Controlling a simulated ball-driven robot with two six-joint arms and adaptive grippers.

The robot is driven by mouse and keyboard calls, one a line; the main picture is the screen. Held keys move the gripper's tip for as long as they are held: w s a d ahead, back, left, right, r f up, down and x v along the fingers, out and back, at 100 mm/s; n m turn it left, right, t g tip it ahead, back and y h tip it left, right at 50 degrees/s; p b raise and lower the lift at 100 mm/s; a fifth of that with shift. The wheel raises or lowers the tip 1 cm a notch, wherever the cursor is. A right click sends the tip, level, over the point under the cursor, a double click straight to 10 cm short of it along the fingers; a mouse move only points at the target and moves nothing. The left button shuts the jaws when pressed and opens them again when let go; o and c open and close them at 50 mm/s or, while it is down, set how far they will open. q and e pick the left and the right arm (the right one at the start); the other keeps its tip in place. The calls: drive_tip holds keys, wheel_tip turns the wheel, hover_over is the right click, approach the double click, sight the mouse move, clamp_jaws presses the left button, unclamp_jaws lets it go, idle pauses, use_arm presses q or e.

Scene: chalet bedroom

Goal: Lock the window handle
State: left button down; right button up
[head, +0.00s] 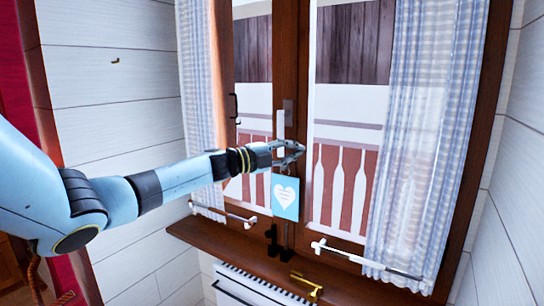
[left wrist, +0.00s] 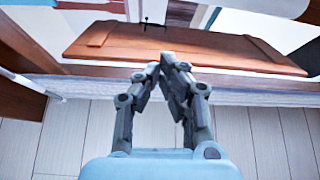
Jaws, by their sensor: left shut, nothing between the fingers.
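The wooden window has a grey metal handle fitting (head: 288,111) on its middle post, with a pale upright part at its lower left. My left gripper (head: 299,149) is just below this fitting, in front of the middle post. Its fingers are shut with nothing between them. I cannot tell whether it touches the handle, and it may hide part of it. The closed fingers also show in the left wrist view (left wrist: 166,66), where the handle cannot be made out. My right gripper is in neither view.
A blue sign with a white heart (head: 286,198) hangs just below my left gripper. Checked curtains (head: 425,110) flank the window. White curtain rods (head: 350,253) cross the lower panes. A wooden sill (head: 345,283) with small dark and brass items lies below, above a white radiator (head: 250,288).

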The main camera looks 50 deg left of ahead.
use_arm(q)
drive_tip(key=a+b+v, duration=0.1)
drive_tip(key=v, duration=0.8)
drive_tip(key=shift+s+b, duration=0.15)
drive_tip(key=shift+b, duration=0.15)
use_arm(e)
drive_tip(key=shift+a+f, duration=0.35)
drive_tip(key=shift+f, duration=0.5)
use_arm(q)
drive_tip(key=shift+f, duration=0.1)
